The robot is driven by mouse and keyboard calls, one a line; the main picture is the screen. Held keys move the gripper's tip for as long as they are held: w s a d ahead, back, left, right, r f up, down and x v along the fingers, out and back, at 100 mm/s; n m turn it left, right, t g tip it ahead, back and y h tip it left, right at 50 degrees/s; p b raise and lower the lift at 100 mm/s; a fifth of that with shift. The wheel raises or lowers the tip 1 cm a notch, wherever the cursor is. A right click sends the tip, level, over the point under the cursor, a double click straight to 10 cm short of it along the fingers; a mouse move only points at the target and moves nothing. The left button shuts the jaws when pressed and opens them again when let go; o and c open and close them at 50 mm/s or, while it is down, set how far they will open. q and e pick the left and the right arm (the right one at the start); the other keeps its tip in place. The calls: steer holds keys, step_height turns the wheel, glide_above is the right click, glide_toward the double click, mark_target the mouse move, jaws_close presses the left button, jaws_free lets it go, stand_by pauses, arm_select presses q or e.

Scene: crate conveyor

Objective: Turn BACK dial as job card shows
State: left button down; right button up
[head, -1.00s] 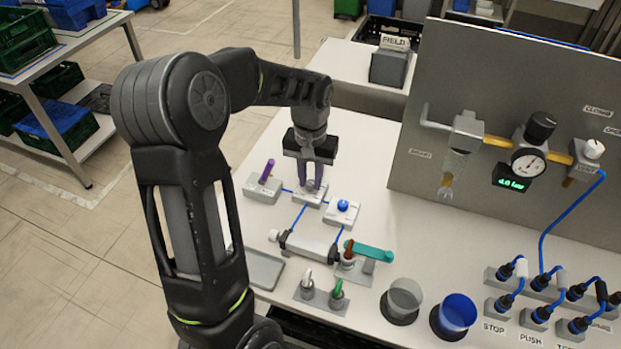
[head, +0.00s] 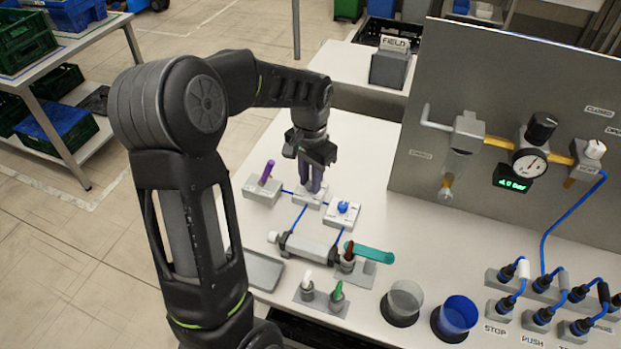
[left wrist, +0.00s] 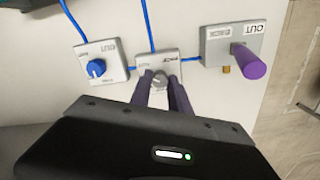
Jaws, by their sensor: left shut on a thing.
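The BACK dial is a small grey knob (left wrist: 160,78) on a white block (left wrist: 146,65) in the left wrist view. In the head view this block (head: 309,202) stands between two other blocks. My left gripper (head: 312,188) points down over it, its purple fingers (left wrist: 160,90) shut on the knob from both sides. The fingers hide part of the knob, so I cannot read its setting. I cannot make out a job card. My right gripper is not in view.
A block with a blue knob (head: 342,208) is close on the right. A block with a purple lever (head: 266,172) is on the left. Blue tubes link the blocks. A grey panel (head: 480,85) rises at right.

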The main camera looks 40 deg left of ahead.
arm_select(q)
steer(key=c, duration=1.2)
jaws_free()
steer(key=shift+c, duration=0.2)
step_height(320, 180, up, 8)
steer(key=shift+f+b, duration=0.1)
steer(key=shift+b, duration=0.3)
